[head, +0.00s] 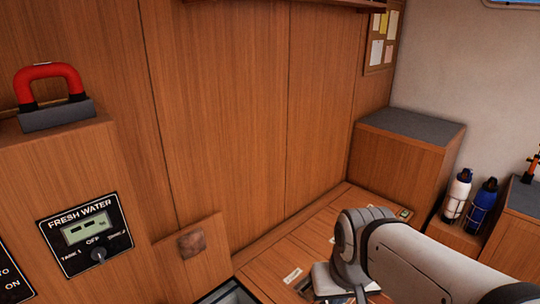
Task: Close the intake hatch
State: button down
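A square wooden panel with a brownish metal plate, which looks like the intake hatch lid (215,268), stands raised at the lower left, below and right of the fresh water panel. A grey-edged opening (232,294) shows beside its foot, cut off by the bottom edge of the picture. My arm comes in from the lower right and bends down over the wooden floor boards. My gripper (352,292) is at the bottom edge, right of the opening and apart from the lid. Its fingers are hidden or cut off, so I cannot tell if it is open.
A fresh water panel (86,235) and a red handle (50,80) are on the cabinet at left. Wooden floor boards (291,262) with small labels lie in the middle. A grey-topped wooden box (410,150) stands at right, near white (456,196) and blue (482,203) bottles.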

aim_at(194, 261)
jog(key=u, duration=1.85)
jog(key=k, duration=0.8)
jog(key=z, duration=0.9)
jog(key=i, duration=1)
